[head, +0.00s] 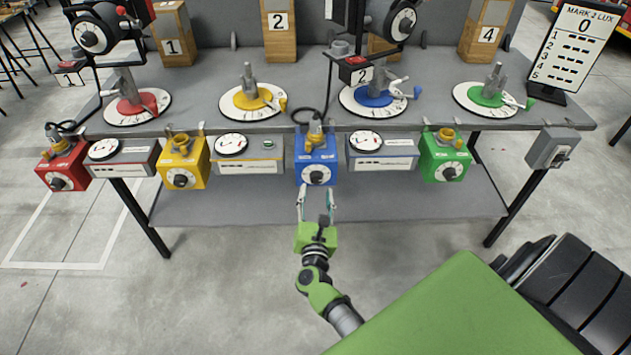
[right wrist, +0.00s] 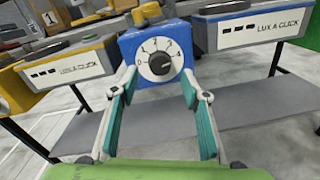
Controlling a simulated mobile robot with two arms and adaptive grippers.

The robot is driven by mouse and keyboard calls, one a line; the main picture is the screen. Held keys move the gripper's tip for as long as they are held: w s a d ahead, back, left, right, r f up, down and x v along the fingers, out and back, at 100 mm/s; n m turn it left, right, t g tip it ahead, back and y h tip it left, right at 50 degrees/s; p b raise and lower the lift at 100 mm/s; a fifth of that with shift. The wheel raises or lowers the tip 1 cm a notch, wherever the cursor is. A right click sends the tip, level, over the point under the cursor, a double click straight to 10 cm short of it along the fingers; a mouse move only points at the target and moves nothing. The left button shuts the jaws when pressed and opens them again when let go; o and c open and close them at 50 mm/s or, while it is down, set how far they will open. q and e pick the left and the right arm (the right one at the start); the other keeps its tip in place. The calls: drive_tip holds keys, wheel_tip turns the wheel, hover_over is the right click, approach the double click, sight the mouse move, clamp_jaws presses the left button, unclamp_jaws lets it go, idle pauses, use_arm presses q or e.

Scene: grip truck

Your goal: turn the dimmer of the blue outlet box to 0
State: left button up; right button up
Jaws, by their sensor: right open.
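The blue outlet box (head: 316,156) hangs on the front edge of the bench, with a plug and cable in its top. Its dimmer (head: 316,176) is a dark round knob on a white numbered dial. In the right wrist view the blue box (right wrist: 138,48) and its dimmer (right wrist: 160,64) are straight ahead, with a 0 at the dial's left; I cannot tell where the pointer stands. My right gripper (head: 316,191) is open and empty just in front of and below the dimmer. In the right wrist view its fingers (right wrist: 159,82) stand on both sides of the dial, apparently not touching the knob.
Red (head: 63,166), yellow (head: 183,163) and green (head: 444,157) outlet boxes hang along the same edge, with grey meter boxes (head: 382,152) between. A grey switch box (head: 552,147) is at the right end. A sign (head: 574,46) shows 0. Open floor lies in front.

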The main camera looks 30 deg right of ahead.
sight(316, 181)
drive_tip(key=x, duration=0.5)
drive_tip(key=c, duration=1.1)
